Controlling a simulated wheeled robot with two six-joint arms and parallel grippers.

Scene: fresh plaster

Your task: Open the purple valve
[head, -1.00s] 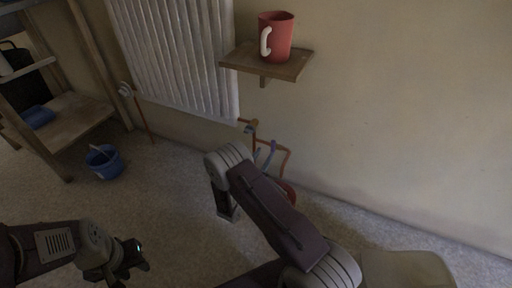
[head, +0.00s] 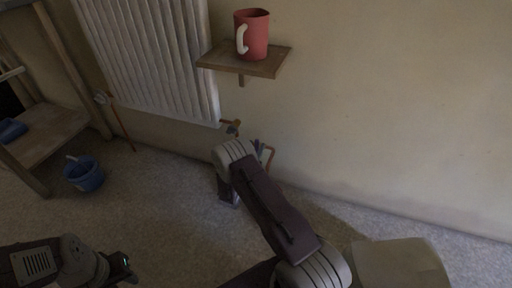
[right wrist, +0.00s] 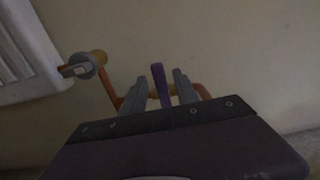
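The purple valve handle (right wrist: 160,86) stands upright in the right wrist view, on an orange-copper pipe (right wrist: 205,92). My right gripper (right wrist: 158,92) is open, with one grey finger to each side of the handle and a visible gap on both sides. I cannot tell how deep the handle sits between the fingers. In the head view the handle (head: 259,146) is a small purple-blue patch beside the pipe, and my right arm hides most of the gripper. My left gripper (head: 124,270) is low at the left, far from the valve; its finger opening is unclear.
A white radiator (head: 150,60) hangs on the wall, with a brass fitting (head: 232,127) at its lower corner. A wooden shelf (head: 215,60) carries a red mug (head: 254,35). A blue bucket (head: 85,175) stands near a wooden rack (head: 55,133).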

